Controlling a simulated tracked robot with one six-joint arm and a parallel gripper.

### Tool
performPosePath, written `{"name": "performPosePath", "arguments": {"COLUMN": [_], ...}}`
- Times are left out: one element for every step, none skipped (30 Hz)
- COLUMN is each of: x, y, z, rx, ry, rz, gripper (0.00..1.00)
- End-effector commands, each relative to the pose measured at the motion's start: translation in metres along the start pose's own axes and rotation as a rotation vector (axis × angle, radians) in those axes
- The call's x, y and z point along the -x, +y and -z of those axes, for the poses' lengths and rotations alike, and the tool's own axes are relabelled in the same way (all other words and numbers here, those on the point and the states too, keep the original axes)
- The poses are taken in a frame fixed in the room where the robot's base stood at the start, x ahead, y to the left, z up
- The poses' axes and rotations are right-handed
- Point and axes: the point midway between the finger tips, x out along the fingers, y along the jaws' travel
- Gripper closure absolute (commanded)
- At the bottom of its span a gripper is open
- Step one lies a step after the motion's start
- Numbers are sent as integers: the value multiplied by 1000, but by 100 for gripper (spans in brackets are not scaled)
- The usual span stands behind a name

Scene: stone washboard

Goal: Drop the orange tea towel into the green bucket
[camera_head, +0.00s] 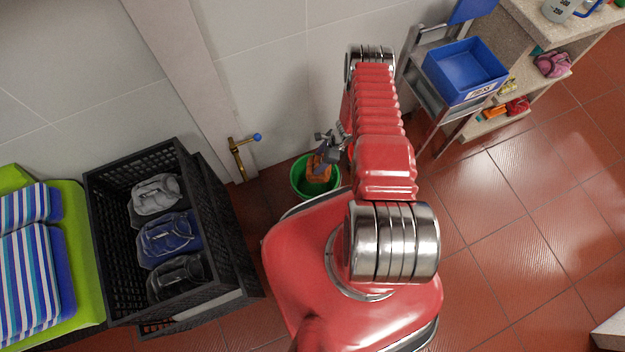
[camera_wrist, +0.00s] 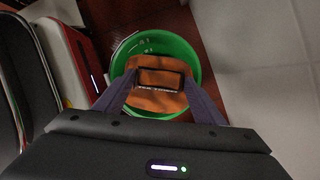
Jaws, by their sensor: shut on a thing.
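The orange tea towel (camera_head: 318,169) hangs from my gripper (camera_head: 329,152), over the opening of the green bucket (camera_head: 300,183). In the wrist view my gripper (camera_wrist: 160,82) is shut on the orange towel (camera_wrist: 150,100), with the towel bunched below the fingertips. The green bucket (camera_wrist: 190,55) lies directly beneath, and its rim surrounds the towel in that view. The bucket stands on the red tile floor beside the wall. Part of the bucket's inside is hidden by the towel and my fingers. I cannot tell whether the towel touches the bucket.
A brass tap (camera_head: 238,157) with a blue handle is on the wall left of the bucket. A black crate (camera_head: 110,190) with dark and grey items stands at the left. A blue bin (camera_head: 465,72) sits on a chair at the right, next to a stone shelf unit (camera_head: 540,32).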

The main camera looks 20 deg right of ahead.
Motion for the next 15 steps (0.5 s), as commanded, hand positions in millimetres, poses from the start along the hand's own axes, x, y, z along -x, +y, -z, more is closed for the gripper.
{"name": "performPosePath", "arguments": {"x": [-3, -5, -6, -7, -7, -8, -8, -8, -8, -8, -8, -8, -8, -8, -8], "y": [0, 0, 0, 0, -1, -1, -1, -1, -1, -1, -1, -1, -1, -1, -1], "z": [1, 2, 2, 3, 3, 3, 3, 3, 3, 3, 3, 3, 3, 3, 3], "rx": [1, 1, 1, 2, 2, 2, 2, 2, 2, 2, 2, 2, 2, 2, 2], "ry": [0, 0, 0, 0, 0, 0, 0, 0, 0, 0, 0, 0, 0, 0, 0], "rz": [-1, -1, -1, 0, 0, 0, 0, 0, 0, 0, 0, 0, 0, 0, 0], "gripper": [64, 64, 64, 64, 64, 64, 64, 64, 64, 64, 64, 64, 64, 35, 32]}}
